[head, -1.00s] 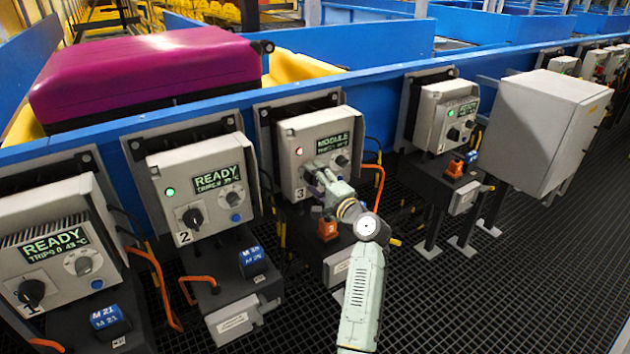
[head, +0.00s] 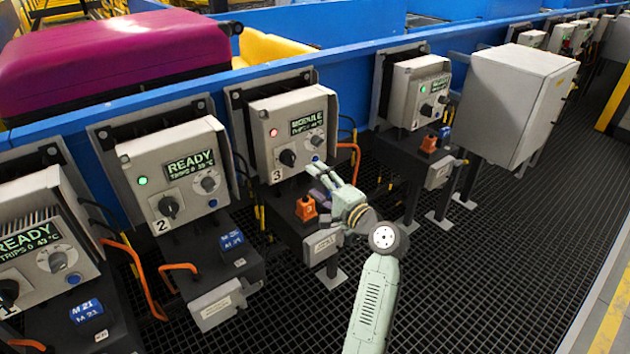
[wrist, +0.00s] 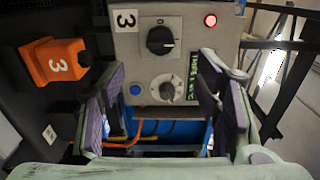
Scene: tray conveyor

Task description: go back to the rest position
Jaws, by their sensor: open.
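My gripper (head: 322,182) is open and empty, in front of and a little below the face of control box 3 (head: 268,112). In the wrist view my gripper (wrist: 160,105) shows its two purple-padded fingers wide apart, with nothing between them in contact. Box 3 also fills the top of the wrist view (wrist: 190,20). Its black knob (wrist: 160,40), grey dial (wrist: 167,87) and blue button (wrist: 137,90) are clear of the fingers. Its light (head: 273,132) is red and its display (head: 308,123) reads MODULE.
An orange block (head: 306,208) marked 3 sits on the ledge below box 3. Box 2 (head: 150,180) stands left, with a green light and READY. A large grey cabinet (head: 510,105) stands right. Dark grating floor (head: 480,270) lies open at the lower right.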

